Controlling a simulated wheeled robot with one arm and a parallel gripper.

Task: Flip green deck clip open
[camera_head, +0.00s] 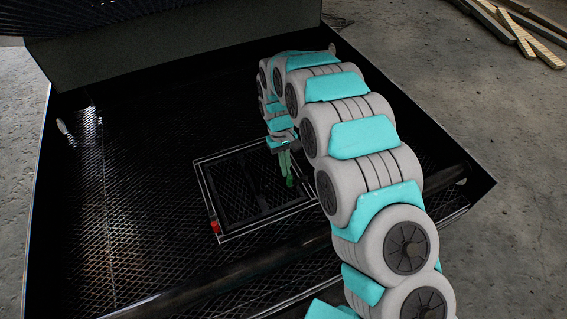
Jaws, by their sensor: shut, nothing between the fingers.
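A small green clip (290,181) shows at the right part of a square framed panel (206,191) in the dark mesh deck. My gripper (286,165) is above the clip, its fingers pointing down and together, with nothing held between them. The fingertips are very close to the clip or touching it; I cannot tell which. The clip's lower part shows, and its hinge and exact tilt are too small to make out.
A red clip (214,227) sits at the panel frame's front left corner. The dark enclosure has raised walls and a dark bar (230,272) across its front. Small pale fittings (62,127) sit on the walls. Wooden planks (520,30) lie outside on concrete.

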